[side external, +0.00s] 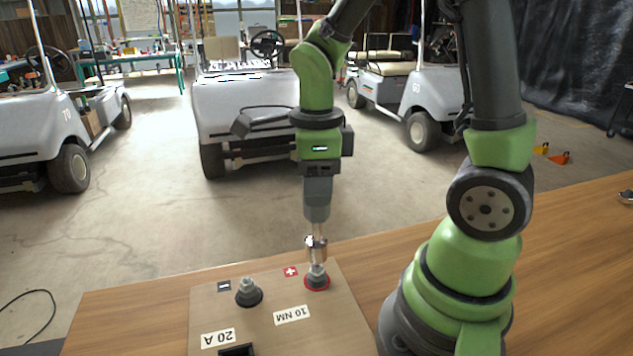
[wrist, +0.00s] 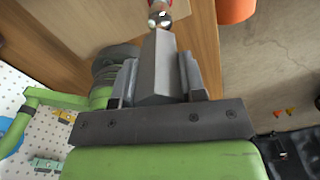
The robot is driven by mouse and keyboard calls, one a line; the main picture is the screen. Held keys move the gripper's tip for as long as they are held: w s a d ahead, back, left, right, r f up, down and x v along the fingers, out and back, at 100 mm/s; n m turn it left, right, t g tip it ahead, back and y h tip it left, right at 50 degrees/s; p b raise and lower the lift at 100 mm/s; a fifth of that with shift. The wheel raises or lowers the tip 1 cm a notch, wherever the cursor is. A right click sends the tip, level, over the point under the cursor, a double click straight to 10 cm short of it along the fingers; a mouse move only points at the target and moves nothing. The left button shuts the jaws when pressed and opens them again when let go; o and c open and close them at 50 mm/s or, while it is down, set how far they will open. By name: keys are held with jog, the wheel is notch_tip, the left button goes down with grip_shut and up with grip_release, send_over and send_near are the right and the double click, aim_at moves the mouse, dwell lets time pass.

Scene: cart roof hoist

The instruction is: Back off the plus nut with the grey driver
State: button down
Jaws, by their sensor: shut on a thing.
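My gripper (side external: 318,172) points straight down and is shut on the grey driver (side external: 317,200). The driver hangs upright, with a shiny metal socket (side external: 316,246) at its lower end. The plus nut (side external: 317,270) is on the plus terminal, which has a red ring (side external: 317,284) and stands beside a red plus label (side external: 291,272). The socket is in line above the nut; I cannot tell whether they touch. In the wrist view, the driver (wrist: 158,75) lies between the fingers and its socket (wrist: 160,17) hides the nut.
The board (side external: 275,335) also carries a black minus terminal (side external: 248,293), left of the plus one, and labels reading 10 NM and 20 A. Golf carts (side external: 250,105) stand behind. An orange object (wrist: 235,10) shows in the wrist view.

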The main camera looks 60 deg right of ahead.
jog(key=shift+m, duration=0.8)
jog(key=shift+f, duration=0.25)
